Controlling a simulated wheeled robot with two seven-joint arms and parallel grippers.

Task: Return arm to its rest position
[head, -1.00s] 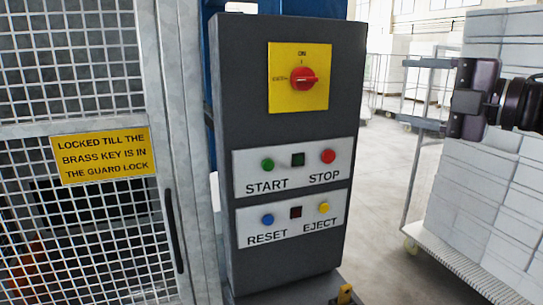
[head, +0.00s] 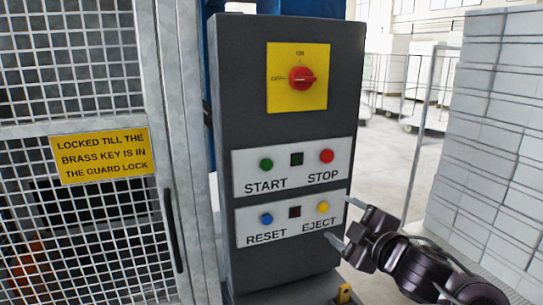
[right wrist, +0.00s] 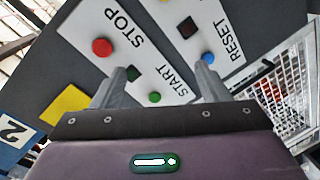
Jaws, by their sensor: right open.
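My right gripper (head: 341,219) is open and empty in the head view. It comes in from the lower right, with its fingertips beside the right edge of the grey control panel (head: 283,130). In the right wrist view the open fingers (right wrist: 161,86) point at the panel, which appears tilted and upside down. The EJECT button (head: 322,208) is yellow and lies just left of the fingertips in the head view. I cannot tell whether the fingers touch the panel. My left gripper is not in view.
A red rotary switch (head: 302,77) lies horizontally on its yellow plate. A mesh guard door (head: 75,100) with a yellow sign (head: 103,157) stands left. Stacked pale blocks (head: 490,130) stand right. Open floor (head: 395,165) shows between panel and stack.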

